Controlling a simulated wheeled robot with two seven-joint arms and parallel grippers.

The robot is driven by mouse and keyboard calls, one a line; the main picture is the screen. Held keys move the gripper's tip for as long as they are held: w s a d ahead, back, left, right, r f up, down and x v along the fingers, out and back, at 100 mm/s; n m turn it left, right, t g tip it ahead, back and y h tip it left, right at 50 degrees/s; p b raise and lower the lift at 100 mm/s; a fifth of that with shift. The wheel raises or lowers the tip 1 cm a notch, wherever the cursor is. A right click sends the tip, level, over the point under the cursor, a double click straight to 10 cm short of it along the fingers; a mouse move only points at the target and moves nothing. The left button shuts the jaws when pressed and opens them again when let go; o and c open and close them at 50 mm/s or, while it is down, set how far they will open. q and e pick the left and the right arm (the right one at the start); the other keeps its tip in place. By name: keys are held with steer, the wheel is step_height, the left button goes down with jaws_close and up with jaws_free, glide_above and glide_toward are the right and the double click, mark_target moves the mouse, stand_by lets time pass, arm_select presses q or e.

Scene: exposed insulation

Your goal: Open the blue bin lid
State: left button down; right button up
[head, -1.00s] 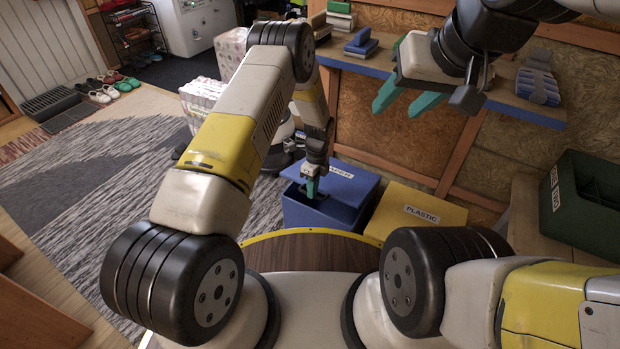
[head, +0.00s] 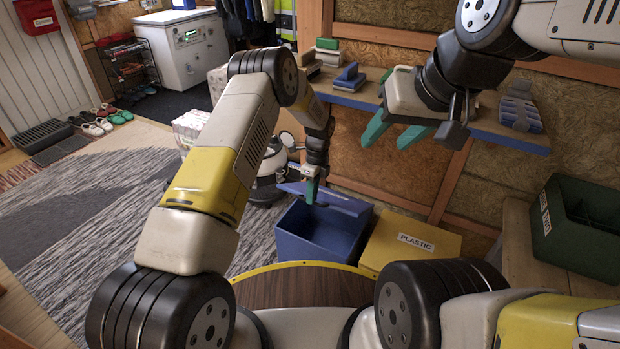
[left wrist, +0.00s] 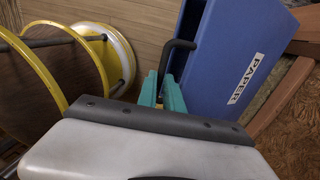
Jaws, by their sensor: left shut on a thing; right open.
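The blue bin (head: 300,238) stands on the floor beyond the round wooden top, and its dark inside shows. Its blue lid (head: 345,203) is raised at a tilt toward the back. In the left wrist view the lid (left wrist: 225,55) carries a PAPER label and a dark bar handle (left wrist: 178,46). My left gripper (head: 311,192) is shut on that handle; its teal fingers (left wrist: 165,98) meet the handle's near end. My right gripper (head: 392,135) is open and empty in front of the wall shelf, above and right of the bin.
A yellow PLASTIC bin (head: 415,242) stands close at the blue bin's right. A dark green bin (head: 580,228) sits on a wooden bench at the right. The blue-edged shelf (head: 470,128) runs behind my right gripper. The rug (head: 110,210) at left has open floor.

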arm_select(q)
steer(key=c, duration=1.5)
jaws_free()
steer(key=shift+w+d, duration=0.4)
steer(key=shift+w, duration=0.05)
steer(key=shift+s+a, duration=0.1)
